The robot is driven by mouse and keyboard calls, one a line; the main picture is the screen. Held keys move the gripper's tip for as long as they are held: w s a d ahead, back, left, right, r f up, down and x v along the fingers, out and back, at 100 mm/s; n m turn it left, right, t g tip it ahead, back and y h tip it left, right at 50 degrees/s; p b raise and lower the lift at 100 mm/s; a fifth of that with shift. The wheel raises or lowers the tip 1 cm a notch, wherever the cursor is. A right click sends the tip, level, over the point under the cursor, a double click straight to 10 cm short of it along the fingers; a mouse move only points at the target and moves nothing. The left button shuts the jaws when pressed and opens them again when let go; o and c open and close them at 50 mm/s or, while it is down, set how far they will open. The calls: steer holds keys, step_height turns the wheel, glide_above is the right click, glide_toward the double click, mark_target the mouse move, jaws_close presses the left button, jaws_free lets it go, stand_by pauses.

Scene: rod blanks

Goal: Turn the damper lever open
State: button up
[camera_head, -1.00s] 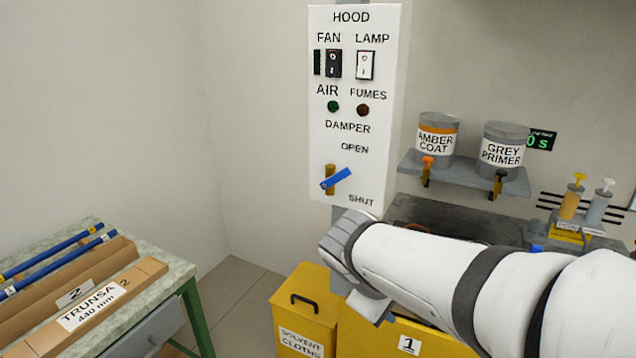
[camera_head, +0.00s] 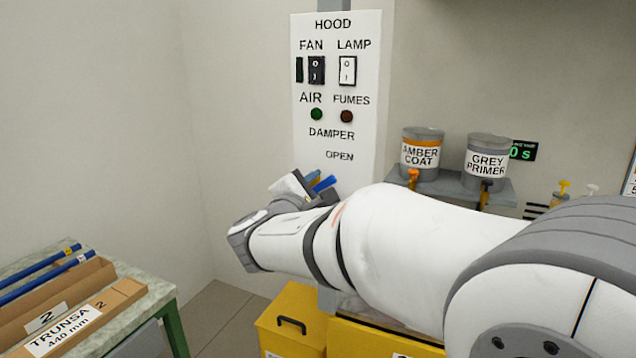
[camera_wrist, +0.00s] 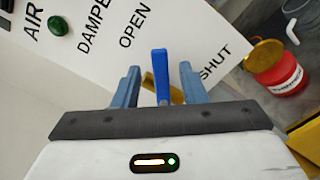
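The blue damper lever (camera_wrist: 160,75) stands out from a brass mount (camera_wrist: 150,84) on the white hood panel. In the wrist view it lies between the OPEN and SHUT words. My gripper (camera_wrist: 159,84) is open, with one blue-grey finger on each side of the lever and a visible gap on both sides. In the head view my gripper (camera_head: 312,181) is at the panel's lower part. There the lever (camera_head: 325,184) shows only in part, and the brass mount and SHUT word are hidden behind my arm.
The hood panel (camera_head: 325,60) has FAN and LAMP switches, a green AIR light (camera_head: 316,114) and a dark FUMES light (camera_head: 347,116). A shelf with two cans (camera_head: 422,155) is right of it. A yellow bin (camera_head: 280,320) stands below. A red can (camera_wrist: 280,76) shows in the wrist view.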

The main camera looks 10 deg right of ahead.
mark_target(326, 184)
steer(key=shift+x, duration=1.6)
jaws_close()
